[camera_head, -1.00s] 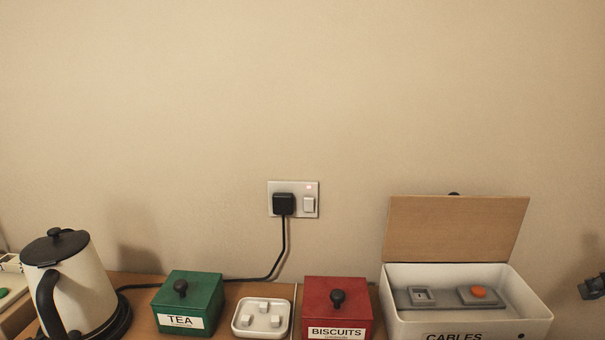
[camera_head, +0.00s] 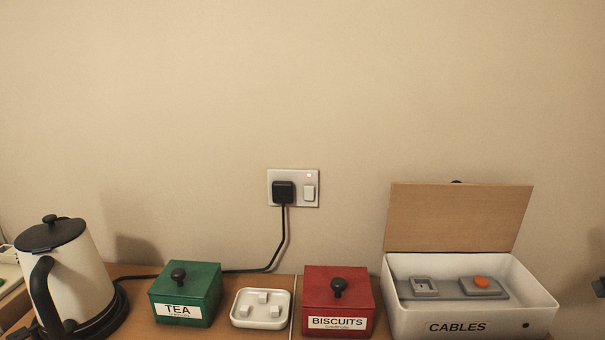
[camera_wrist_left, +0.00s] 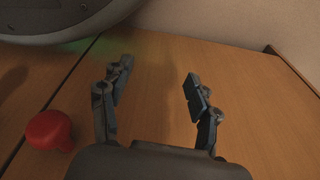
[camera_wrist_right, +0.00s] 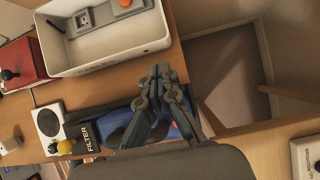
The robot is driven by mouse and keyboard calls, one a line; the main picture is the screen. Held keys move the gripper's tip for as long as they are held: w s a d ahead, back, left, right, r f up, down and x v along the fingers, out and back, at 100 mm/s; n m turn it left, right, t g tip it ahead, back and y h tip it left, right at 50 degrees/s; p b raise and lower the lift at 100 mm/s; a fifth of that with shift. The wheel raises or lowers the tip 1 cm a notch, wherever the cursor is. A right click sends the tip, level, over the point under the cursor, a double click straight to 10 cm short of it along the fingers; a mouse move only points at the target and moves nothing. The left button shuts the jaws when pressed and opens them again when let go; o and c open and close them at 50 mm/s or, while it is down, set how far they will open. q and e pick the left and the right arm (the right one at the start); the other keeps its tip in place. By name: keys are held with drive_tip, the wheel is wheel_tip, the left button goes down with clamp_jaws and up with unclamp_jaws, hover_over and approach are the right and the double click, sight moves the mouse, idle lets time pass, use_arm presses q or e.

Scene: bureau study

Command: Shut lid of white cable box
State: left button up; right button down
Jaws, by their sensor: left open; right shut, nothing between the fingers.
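The white cable box (camera_head: 408,318), labelled CABLES, stands at the right of the desk in the head view. Its wooden lid (camera_head: 455,217) is raised, leaning back near the wall, with a dark knob just showing behind its top edge. The box also shows in the right wrist view (camera_wrist_right: 115,52). My right gripper (camera_wrist_right: 160,72) is shut and empty, just outside the box's near side in that picture. My left gripper (camera_wrist_left: 155,75) is open and empty over bare wood.
Left of the box are a red BISCUITS box (camera_head: 320,292), a white tray (camera_head: 240,320), a green TEA box (camera_head: 205,290) and a kettle (camera_head: 85,280). Grey parts (camera_head: 480,287), one with an orange button, lie inside the cable box. A red knob (camera_wrist_left: 48,130) is near my left gripper.

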use_arm(q)
drive_tip(key=shift+w+d+r+b, duration=0.1)
drive_tip(key=shift+w+r+b, duration=0.1)
drive_tip(key=shift+w+r, duration=0.4)
drive_tip(key=shift+w+d+r+b, duration=0.1)
drive_tip(key=shift+w+r+b, duration=0.15)
drive_tip(key=shift+r, duration=0.6)
drive_tip(key=shift+w+r+b, duration=0.2)
drive_tip(key=shift+w+r, duration=0.25)
drive_tip(key=shift+r, duration=0.3)
use_arm(e)
drive_tip(key=shift+s+f, duration=0.2)
drive_tip(key=shift+s, duration=0.35)
